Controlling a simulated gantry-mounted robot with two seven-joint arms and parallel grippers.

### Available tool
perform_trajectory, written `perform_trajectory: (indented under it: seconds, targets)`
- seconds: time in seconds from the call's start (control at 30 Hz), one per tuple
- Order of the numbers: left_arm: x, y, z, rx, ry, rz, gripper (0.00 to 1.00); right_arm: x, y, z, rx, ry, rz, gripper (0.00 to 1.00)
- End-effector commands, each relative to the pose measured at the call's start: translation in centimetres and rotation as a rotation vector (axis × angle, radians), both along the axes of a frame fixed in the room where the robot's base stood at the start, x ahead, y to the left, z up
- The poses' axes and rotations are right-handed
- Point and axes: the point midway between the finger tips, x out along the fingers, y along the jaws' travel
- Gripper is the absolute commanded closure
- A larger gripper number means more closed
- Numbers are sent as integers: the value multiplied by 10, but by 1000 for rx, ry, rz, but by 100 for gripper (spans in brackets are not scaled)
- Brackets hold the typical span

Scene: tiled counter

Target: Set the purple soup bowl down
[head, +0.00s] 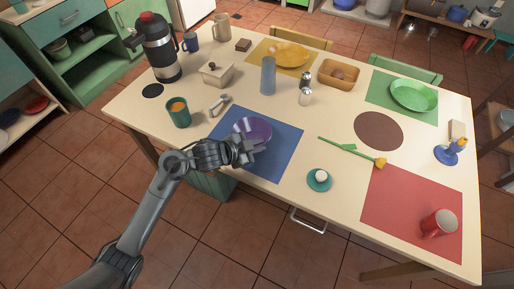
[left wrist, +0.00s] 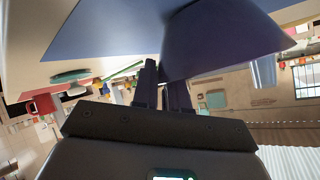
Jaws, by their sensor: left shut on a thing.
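The purple soup bowl (head: 257,126) is over the blue placemat (head: 279,162) at the table's near side. My left gripper (head: 246,150) is shut on the bowl's near rim and hides part of it. In the left wrist view the bowl's purple side (left wrist: 215,40) fills the upper middle, with my left gripper's fingers (left wrist: 162,85) at its edge. The blue placemat (left wrist: 105,32) shows beside it there. I cannot tell whether the bowl's base touches the placemat. My right gripper is in neither view.
A green cup (head: 178,113) and a spoon-like white item (head: 218,103) stand left of the placemat. A blue-grey glass (head: 268,76) stands behind the bowl. A yellow tulip (head: 352,150) and a small teal dish (head: 319,180) lie to the right. Bare table separates them from the placemat.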

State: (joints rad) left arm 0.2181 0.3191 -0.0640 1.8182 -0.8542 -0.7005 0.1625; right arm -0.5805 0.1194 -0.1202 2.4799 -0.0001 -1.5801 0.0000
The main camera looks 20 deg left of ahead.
Motion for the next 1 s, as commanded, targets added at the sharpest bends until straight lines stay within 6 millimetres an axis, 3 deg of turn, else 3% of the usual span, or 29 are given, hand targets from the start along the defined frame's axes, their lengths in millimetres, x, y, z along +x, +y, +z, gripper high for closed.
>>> perform_trajectory:
  seconds: [0.2, 0.23, 0.4, 0.77, 1.0]
  targets:
    - [0, 0, -2, 1, -1, 0, 100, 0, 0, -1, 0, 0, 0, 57]
    - [0, 0, -3, 1, 2, 0, 85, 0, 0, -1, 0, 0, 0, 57]
    - [0, 0, -3, 1, 1, 0, 61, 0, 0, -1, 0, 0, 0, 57]
    - [-2, 1, 0, 0, -1, 1, 61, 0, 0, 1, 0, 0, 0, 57]
    - [-22, 14, 17, 3, -2, 0, 61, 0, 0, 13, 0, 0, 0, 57]
